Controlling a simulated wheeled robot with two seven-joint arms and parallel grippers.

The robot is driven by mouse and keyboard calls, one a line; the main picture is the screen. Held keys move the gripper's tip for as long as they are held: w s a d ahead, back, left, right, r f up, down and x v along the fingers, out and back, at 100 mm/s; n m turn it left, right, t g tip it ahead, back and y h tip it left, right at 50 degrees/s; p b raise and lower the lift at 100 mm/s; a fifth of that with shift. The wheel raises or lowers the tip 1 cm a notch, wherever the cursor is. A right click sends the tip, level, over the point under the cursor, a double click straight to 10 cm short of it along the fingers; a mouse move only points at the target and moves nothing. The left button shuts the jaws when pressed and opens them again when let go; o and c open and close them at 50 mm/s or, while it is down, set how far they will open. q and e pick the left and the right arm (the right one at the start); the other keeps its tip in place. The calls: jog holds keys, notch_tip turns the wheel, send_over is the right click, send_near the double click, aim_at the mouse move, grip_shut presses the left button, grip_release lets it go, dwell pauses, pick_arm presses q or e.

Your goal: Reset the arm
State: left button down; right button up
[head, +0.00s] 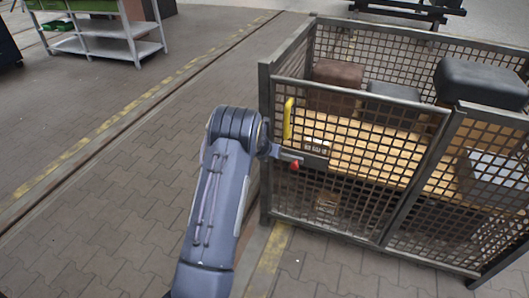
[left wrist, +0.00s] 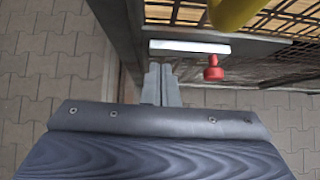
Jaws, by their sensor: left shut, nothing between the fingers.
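My left arm reaches up to the front left corner of a grey mesh cage (head: 265,95). My left gripper (head: 272,152) is small in the head view, next to the cage's latch plate (head: 308,159). In the left wrist view the fingers of my left gripper (left wrist: 160,84) are shut and empty, just short of the pale latch plate (left wrist: 190,48). A red knob (head: 295,165) hangs from the plate; it also shows in the left wrist view (left wrist: 213,70). A yellow handle (head: 288,118) stands upright on the mesh door above it. My right gripper is out of view.
The cage holds a wooden deck (head: 350,143), a brown box (head: 337,78) and a black padded block (head: 482,82). A grey shelf rack (head: 105,30) stands at the back left. The paved floor (head: 110,180) left of the cage is clear, with a rail groove and yellow line.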

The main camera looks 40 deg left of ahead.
pick_arm(q)
jog(key=s+d+r+n+y+p, duration=0.1)
jog(key=s+r+n+p, duration=0.1)
jog(key=s+r+n, duration=0.85)
jog(key=s+d+r+n+y+p, duration=0.15)
jog(key=s+r+n, duration=0.5)
jog(key=r, duration=0.65)
jog(key=s+d+r+n+g+h+p, duration=0.1)
jog(key=s+d+r+n+h+p, duration=0.2)
jog(key=s+d+n, duration=0.6)
jog(key=s+d+r+n+g+h+p, duration=0.2)
jog(key=s+d+n+h, duration=0.3)
jog(key=s+d+n, duration=0.4)
jog(key=s+d+r+p, duration=0.1)
jog(key=s+d, duration=0.3)
jog(key=s, duration=0.4)
jog(key=shift+s+d, duration=0.2)
jog(key=shift+f, duration=0.1)
